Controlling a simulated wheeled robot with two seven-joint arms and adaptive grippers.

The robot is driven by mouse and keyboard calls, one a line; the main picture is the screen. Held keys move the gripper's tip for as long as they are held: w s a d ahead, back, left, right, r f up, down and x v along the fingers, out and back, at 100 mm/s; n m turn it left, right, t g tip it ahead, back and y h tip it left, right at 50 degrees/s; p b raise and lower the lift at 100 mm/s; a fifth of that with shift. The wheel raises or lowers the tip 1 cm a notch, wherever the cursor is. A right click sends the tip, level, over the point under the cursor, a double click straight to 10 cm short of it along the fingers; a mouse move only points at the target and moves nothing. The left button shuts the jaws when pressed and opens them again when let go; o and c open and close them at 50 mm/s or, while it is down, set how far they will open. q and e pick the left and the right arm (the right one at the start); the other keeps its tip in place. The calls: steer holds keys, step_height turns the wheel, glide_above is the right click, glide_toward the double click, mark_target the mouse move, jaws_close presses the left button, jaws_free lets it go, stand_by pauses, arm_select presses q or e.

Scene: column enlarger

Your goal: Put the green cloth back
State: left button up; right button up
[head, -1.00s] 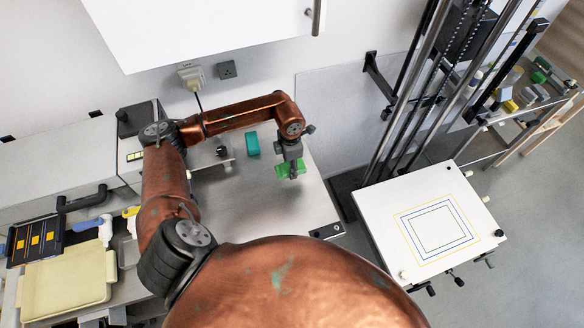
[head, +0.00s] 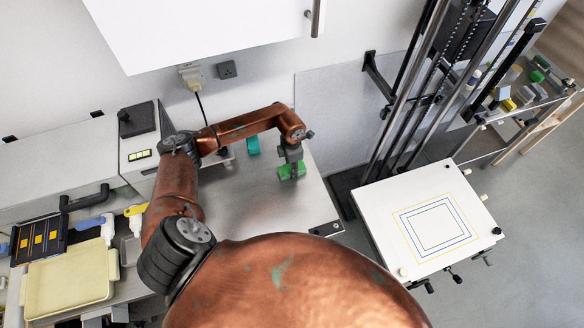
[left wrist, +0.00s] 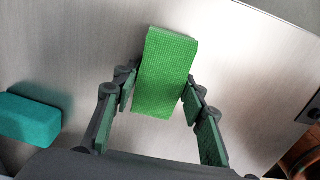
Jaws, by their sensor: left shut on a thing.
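The green cloth (left wrist: 167,70), a bright green folded block with a woven texture, is between the fingers of my left gripper (left wrist: 160,108) in the left wrist view. The gripper is shut on it. In the head view the cloth (head: 291,171) is at or just above the steel worktop, under my left gripper (head: 292,164); I cannot tell whether it touches the surface. My right gripper is in neither view.
A teal block (head: 253,146) lies on the steel worktop (head: 250,205) left of the cloth; it also shows in the left wrist view (left wrist: 30,116). The column enlarger's white baseboard (head: 385,215) stands to the right. A cream tray (head: 65,282) and bottles are at left.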

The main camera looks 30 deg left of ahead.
arm_select(q)
steer(key=shift+f, duration=0.2)
steer(key=o, duration=1)
steer(key=shift+r, duration=0.1)
steer(key=shift+r, duration=0.35)
step_height(320, 180, up, 12)
steer(key=shift+f+b, duration=0.2)
steer(key=shift+b, duration=0.5)
steer(key=shift+f, duration=0.1)
